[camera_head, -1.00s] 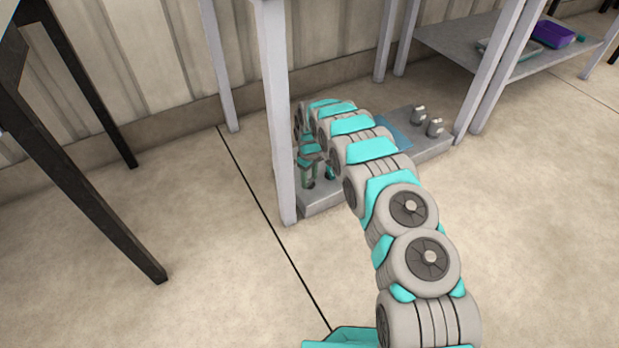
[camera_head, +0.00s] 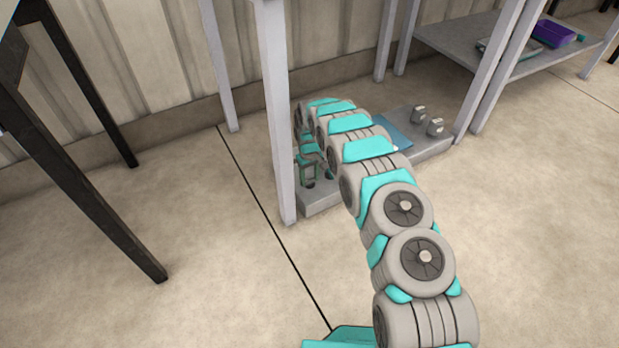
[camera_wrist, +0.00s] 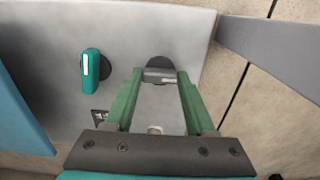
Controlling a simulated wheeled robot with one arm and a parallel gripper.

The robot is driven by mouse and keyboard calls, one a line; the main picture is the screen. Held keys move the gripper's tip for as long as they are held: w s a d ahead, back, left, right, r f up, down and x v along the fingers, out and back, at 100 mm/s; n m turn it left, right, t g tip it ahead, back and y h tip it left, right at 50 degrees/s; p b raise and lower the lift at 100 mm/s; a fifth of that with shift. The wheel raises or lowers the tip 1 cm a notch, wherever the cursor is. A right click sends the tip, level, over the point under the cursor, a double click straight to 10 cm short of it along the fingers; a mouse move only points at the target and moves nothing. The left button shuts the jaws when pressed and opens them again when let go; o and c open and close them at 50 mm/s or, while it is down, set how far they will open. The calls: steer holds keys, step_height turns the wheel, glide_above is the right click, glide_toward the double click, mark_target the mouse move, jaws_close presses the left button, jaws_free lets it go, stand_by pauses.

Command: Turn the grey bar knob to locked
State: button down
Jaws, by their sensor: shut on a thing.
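The grey bar knob (camera_wrist: 159,75) sits on a dark round base (camera_wrist: 160,62) on a grey plate (camera_wrist: 60,25) in the wrist view. Its bar lies across the picture between my two green fingertips. My gripper (camera_wrist: 160,82) is shut on the bar's two ends. A label with dark marks (camera_wrist: 100,116) is partly hidden by the gripper's body. In the head view my gripper (camera_head: 311,171) is low at the left end of the low grey platform (camera_head: 322,200); the knob cannot be made out there.
A teal knob with a white stripe (camera_wrist: 90,70) stands left of the grey one. A blue panel (camera_wrist: 18,115) is farther left. Pale posts (camera_head: 277,110) rise close beside my arm. Two small grey fittings (camera_head: 435,127) stand at the platform's right end. Open floor lies in front.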

mark_target(310, 180)
steer(key=shift+c, duration=1.2)
jaws_free()
steer(key=shift+r, duration=0.1)
steer(key=shift+r+p, duration=0.35)
steer(key=shift+r, duration=3.45)
